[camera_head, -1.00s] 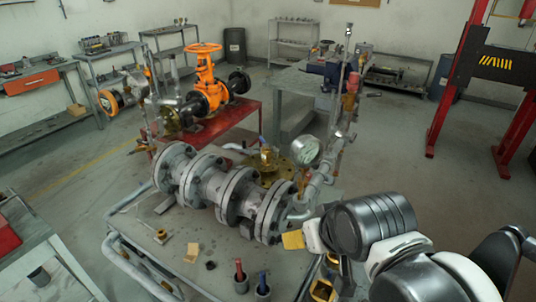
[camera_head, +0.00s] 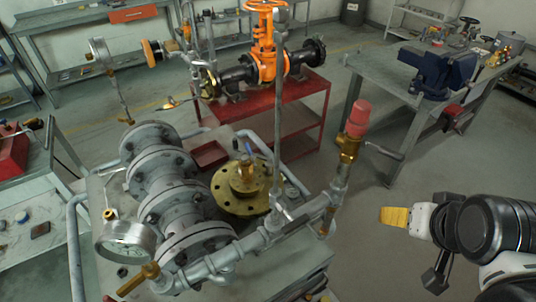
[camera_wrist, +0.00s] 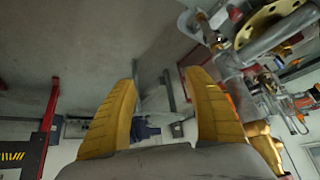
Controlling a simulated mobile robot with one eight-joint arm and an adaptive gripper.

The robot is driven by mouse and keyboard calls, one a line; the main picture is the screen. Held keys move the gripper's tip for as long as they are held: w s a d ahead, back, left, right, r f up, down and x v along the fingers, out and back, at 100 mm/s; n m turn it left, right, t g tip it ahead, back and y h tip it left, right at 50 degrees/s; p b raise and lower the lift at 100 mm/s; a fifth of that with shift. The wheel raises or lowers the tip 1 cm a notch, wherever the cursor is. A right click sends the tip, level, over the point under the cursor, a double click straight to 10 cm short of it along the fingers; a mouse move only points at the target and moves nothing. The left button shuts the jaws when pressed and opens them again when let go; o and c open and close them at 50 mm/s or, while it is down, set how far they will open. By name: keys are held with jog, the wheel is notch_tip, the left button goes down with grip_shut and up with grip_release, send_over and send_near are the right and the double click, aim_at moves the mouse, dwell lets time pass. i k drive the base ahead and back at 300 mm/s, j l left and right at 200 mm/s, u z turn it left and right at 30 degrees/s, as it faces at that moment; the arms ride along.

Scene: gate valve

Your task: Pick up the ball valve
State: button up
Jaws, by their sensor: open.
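I cannot tell for certain which fitting is the ball valve. One brass fitting with a blue handle (camera_head: 246,166) stands on a round brass flange at the middle of the near bench. Small brass fittings (camera_head: 501,56) lie on the far grey bench by the blue vise. My gripper (camera_head: 395,216) is at the lower right, over open floor, clear of both benches. In the wrist view my gripper (camera_wrist: 161,80) has its yellow fingers spread wide, with nothing between them.
Large grey flanged pipework (camera_head: 172,195) and a pressure gauge (camera_head: 127,240) crowd the near bench. A red-capped brass valve (camera_head: 352,125) rises at its right. An orange gate valve (camera_head: 266,50) sits on a red stand (camera_head: 300,95) behind. The floor at right is clear.

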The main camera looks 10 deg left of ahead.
aim_at(246, 166)
jog(key=i+l+u, duration=0.45)
jog(key=i+l, duration=0.15)
jog(key=i+l+u, duration=0.25)
jog(key=l, duration=0.2)
jog(key=i+l+u, duration=0.2)
jog(key=l, duration=0.2)
jog(key=i+u, duration=0.45)
jog(key=i+l+u, duration=0.2)
jog(key=u, duration=0.3)
jog(key=i+l+u, duration=0.25)
jog(key=u, duration=0.2)
